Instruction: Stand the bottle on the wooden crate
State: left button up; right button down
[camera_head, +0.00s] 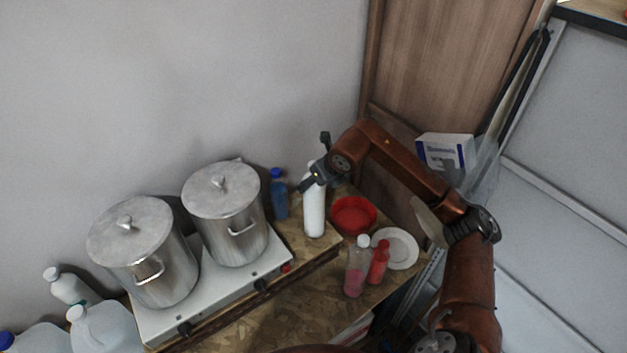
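A tall white bottle (314,212) stands upright on a raised wooden surface (323,250), which may be the wooden crate. My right gripper (313,165) is at the top of this bottle. Its two fingers look spread, one behind the bottle's top and one in front of it. I cannot tell whether they touch it. A blue bottle (279,197) stands to the left of the white one. A clear bottle with pink liquid (356,270) and a small red bottle (379,262) stand lower, in front. My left gripper is out of view.
Two lidded steel pots (145,258) (226,215) stand on a white hotplate (205,296) at left. A red bowl (353,214) and a white plate (402,247) lie right of the white bottle. White jugs (104,330) stand at lower left. A wall is behind.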

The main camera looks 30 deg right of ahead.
jog(key=shift+a+r, duration=0.1)
jog(key=c, duration=0.8)
grip_release()
jog(key=b+v, duration=0.3)
jog(key=v, duration=0.9)
